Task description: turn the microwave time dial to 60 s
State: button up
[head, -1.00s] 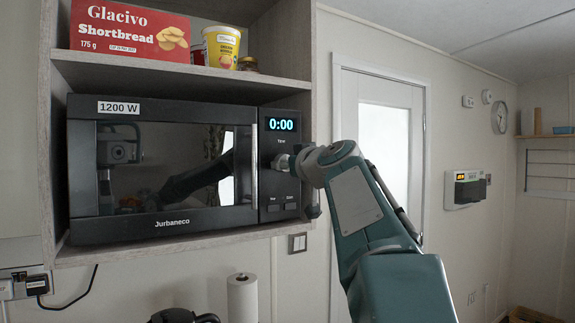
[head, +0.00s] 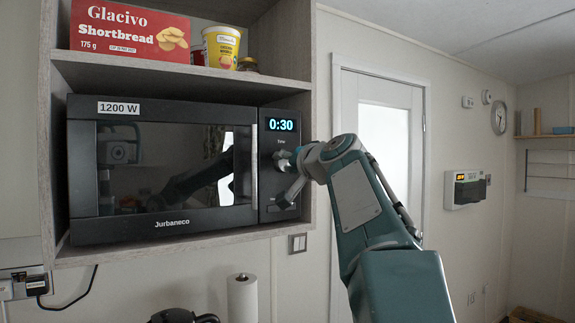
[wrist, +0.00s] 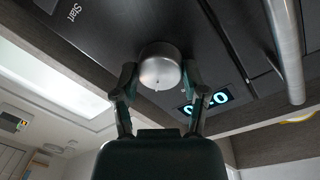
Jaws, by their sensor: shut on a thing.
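The black microwave (head: 88,150) sits in a wooden shelf compartment with its door closed. Its display (head: 281,125) reads 0:30 in the head view. The silver time dial (wrist: 160,66) is on the control panel below the display. My gripper (wrist: 160,76) has a finger on each side of the dial and is shut on it. In the head view my gripper (head: 286,166) reaches the panel from the right and partly hides the dial. In the wrist view the display (wrist: 205,102) is tilted and partly hidden behind a finger.
The vertical door handle (head: 254,165) is just left of the panel, close to my gripper. The Start button shows in the wrist view (wrist: 75,12). A shortbread box (head: 130,30) and a yellow cup (head: 221,46) stand on the shelf above. A paper roll (head: 242,298) stands below.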

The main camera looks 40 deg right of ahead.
jog(key=shift+m, duration=0.8)
jog(key=shift+w, duration=0.1)
jog(key=o, duration=1.2)
jog(key=shift+f, duration=0.1)
jog(key=shift+c, duration=0.2)
jog(key=s+a, duration=0.1)
jog(key=s, duration=1.1)
jog(key=shift+r, duration=0.35)
jog(key=shift+w+a, duration=0.1)
